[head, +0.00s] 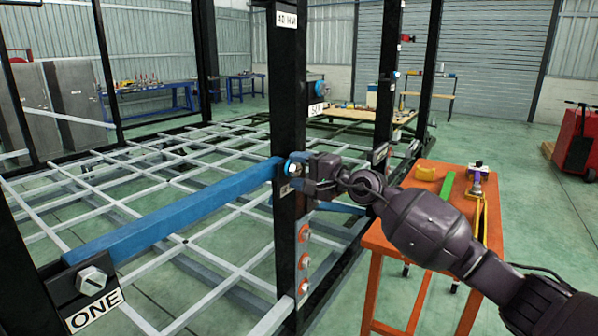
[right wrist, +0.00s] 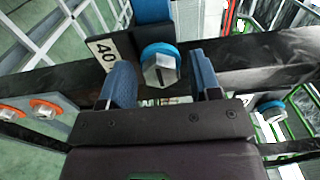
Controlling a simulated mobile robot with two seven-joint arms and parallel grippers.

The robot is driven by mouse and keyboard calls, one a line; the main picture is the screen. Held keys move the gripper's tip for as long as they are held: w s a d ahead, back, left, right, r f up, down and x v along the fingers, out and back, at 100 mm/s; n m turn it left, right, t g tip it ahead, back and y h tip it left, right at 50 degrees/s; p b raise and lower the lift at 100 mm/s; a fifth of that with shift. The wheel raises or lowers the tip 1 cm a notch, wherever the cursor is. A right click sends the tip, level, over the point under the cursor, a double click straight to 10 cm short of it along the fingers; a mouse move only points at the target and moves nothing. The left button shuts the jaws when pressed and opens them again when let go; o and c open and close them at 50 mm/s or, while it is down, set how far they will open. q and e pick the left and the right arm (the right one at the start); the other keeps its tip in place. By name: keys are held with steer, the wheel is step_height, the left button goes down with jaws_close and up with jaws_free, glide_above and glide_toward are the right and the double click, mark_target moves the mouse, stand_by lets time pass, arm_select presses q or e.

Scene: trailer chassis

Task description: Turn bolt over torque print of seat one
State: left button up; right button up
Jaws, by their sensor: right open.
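A bolt with a blue ring (head: 294,168) sits on the black post (head: 287,110) at the right end of a blue beam (head: 180,211). In the right wrist view the bolt head (right wrist: 160,68) faces me, beside a white print reading 40 (right wrist: 103,52). My right gripper (head: 300,173) is at this bolt. Its blue-padded fingers (right wrist: 163,84) are open, one on each side of the bolt head; I cannot tell whether they touch it. The plate marked ONE (head: 94,310) at the beam's left end carries another bolt (head: 92,280). My left gripper is out of view.
Several bolts with orange rings (head: 304,260) run down the post below my gripper. A 40 NM label (head: 287,19) is at the post's top. An orange table (head: 425,255) with tools stands right, beneath my arm. A chassis grid (head: 130,180) lies behind.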

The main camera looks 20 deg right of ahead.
steer(key=c, duration=0.9)
steer(key=shift+r+m, duration=0.1)
steer(key=shift+m, duration=0.2)
